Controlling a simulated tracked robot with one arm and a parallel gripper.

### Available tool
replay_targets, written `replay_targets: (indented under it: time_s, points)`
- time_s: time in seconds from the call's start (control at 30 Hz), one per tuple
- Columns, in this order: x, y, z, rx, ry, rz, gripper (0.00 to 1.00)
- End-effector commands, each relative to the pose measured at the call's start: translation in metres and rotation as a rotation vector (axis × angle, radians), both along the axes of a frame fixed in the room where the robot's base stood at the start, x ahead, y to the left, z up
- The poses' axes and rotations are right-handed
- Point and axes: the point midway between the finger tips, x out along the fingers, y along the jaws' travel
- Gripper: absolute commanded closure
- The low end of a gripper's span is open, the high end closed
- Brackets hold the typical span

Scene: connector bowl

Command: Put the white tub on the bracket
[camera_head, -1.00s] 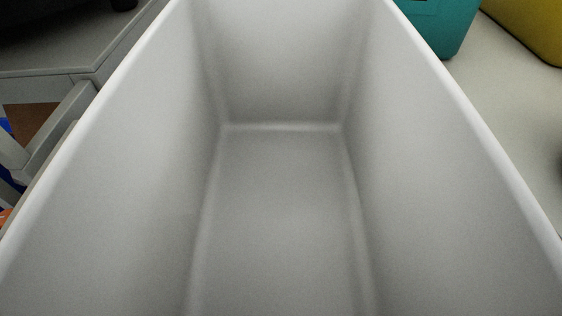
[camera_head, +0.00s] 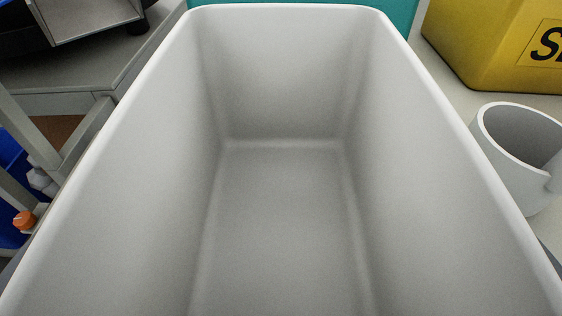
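The white tub (camera_head: 282,215) fills most of the view. I look down into it from its near end. It is empty, with tall sloping walls and a rounded rim, and its far rim shows near the top of the picture. Its near end lies below the picture edge. My gripper is not in view, so its hold on the tub does not show directly. The tub keeps almost the same place in the picture while the surroundings shift, so it moves along with my camera. I cannot make out the bracket.
A teal box (camera_head: 402,14) stands behind the far rim. A yellow box (camera_head: 480,45) with black lettering is at upper right. A white open cylinder (camera_head: 510,185) stands close to the tub's right side. At left are a grey frame (camera_head: 80,140), an orange cap (camera_head: 24,219) and blue containers.

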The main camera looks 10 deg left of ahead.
Motion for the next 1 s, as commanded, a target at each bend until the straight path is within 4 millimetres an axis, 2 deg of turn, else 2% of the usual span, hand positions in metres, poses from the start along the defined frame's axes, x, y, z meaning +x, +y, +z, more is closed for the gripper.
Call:
replay_targets:
  time_s: [0.1,0.4,0.73,0.83,1.0]
  points:
    - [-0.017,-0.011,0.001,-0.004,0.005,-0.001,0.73]
    - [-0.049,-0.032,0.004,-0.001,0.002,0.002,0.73]
    - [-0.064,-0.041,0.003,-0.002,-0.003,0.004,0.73]
    - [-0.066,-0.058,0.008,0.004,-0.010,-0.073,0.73]
    - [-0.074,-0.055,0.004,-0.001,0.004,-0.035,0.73]
